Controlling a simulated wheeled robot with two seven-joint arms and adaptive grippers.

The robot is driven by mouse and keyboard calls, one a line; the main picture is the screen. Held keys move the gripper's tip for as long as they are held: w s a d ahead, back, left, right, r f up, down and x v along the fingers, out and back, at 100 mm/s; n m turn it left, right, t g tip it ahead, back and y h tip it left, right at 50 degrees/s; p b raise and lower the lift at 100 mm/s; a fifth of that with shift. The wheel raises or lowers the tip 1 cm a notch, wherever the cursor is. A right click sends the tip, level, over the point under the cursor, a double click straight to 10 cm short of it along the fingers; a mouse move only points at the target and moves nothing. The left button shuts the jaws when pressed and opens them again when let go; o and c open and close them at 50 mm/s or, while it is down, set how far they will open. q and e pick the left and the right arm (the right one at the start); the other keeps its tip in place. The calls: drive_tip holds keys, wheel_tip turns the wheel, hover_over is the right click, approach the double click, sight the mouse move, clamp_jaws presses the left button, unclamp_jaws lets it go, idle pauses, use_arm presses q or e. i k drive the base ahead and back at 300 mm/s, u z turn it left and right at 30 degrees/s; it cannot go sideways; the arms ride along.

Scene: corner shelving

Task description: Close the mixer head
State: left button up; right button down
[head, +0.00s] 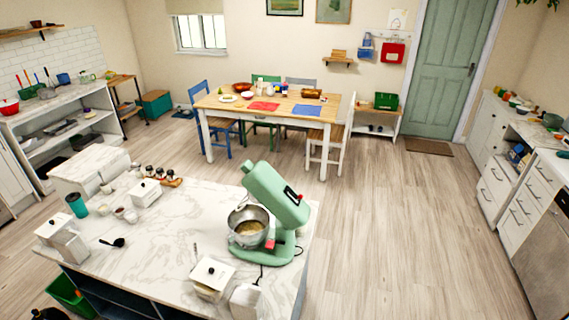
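A green stand mixer (272,222) stands on the right end of the marble-topped island. Its head (275,195) is tilted up, raised above the bowl. The metal bowl (248,228) sits on the mixer base with something yellowish inside. A red part (270,244) shows low on the mixer stand beside the bowl. Neither of my grippers is in the head view.
The marble island (165,250) also carries white canisters (211,276), a black ladle (113,243), a teal cup (77,205) and small jars. The wooden floor (370,230) right of the island is clear. A dining table (225,104) with chairs stands behind.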

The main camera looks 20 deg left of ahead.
sight(263, 185)
drive_tip(key=u, duration=0.45)
drive_tip(key=i, duration=0.9)
drive_tip(key=u, duration=0.65)
